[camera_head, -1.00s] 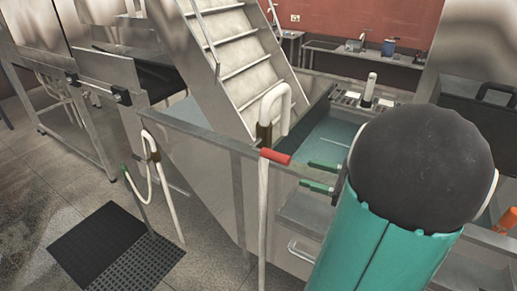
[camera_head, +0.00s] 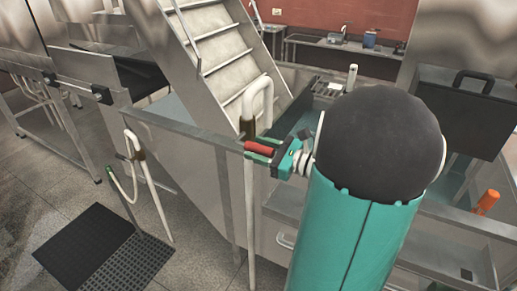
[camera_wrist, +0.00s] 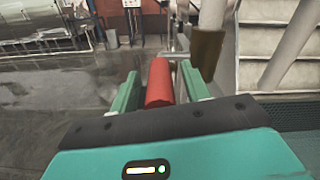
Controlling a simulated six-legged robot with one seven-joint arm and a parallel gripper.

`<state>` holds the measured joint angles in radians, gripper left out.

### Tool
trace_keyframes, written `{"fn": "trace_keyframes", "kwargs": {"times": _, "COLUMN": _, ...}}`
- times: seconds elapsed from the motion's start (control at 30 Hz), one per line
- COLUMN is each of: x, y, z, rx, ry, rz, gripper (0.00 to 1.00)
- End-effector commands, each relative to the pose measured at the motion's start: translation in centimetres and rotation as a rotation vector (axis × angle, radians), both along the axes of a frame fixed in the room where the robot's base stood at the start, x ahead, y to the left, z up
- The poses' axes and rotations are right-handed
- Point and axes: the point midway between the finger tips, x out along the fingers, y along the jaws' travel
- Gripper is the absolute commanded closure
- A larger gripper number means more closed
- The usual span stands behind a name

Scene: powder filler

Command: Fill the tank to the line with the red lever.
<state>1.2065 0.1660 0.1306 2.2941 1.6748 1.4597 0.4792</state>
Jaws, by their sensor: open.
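The red lever (camera_head: 259,147) sticks out from the white curved pipe (camera_head: 262,95) at the tank's front rim. My gripper (camera_head: 258,152) is at the lever, with its green fingers on either side of it. In the wrist view the red lever (camera_wrist: 160,82) lies between the two open fingers of my gripper (camera_wrist: 160,88), with a gap visible at its right. The tank (camera_head: 290,118) is behind the pipe, largely hidden by my arm. I cannot make out its fill line.
Metal stairs (camera_head: 215,50) rise behind the pipe. A second white pipe with a hose (camera_head: 150,180) stands at the left. A black floor mat (camera_head: 90,240) lies at the lower left. An orange object (camera_head: 487,202) is at the right.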

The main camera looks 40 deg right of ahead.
Motion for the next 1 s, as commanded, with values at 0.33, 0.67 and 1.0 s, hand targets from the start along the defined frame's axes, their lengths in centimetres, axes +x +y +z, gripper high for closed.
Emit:
{"fn": "trace_keyframes", "kwargs": {"times": 0.33, "x": 0.4, "y": 0.14, "z": -0.01, "rx": 0.0, "ry": 0.0, "rz": 0.0, "gripper": 0.57}}
{"fn": "trace_keyframes", "kwargs": {"times": 0.67, "x": 0.37, "y": 0.13, "z": -0.01, "rx": 0.0, "ry": 0.0, "rz": 0.0, "gripper": 1.0}}
{"fn": "trace_keyframes", "kwargs": {"times": 1.0, "x": 0.4, "y": 0.19, "z": 0.53, "rx": -0.026, "ry": 0.058, "rz": 0.001, "gripper": 1.0}}
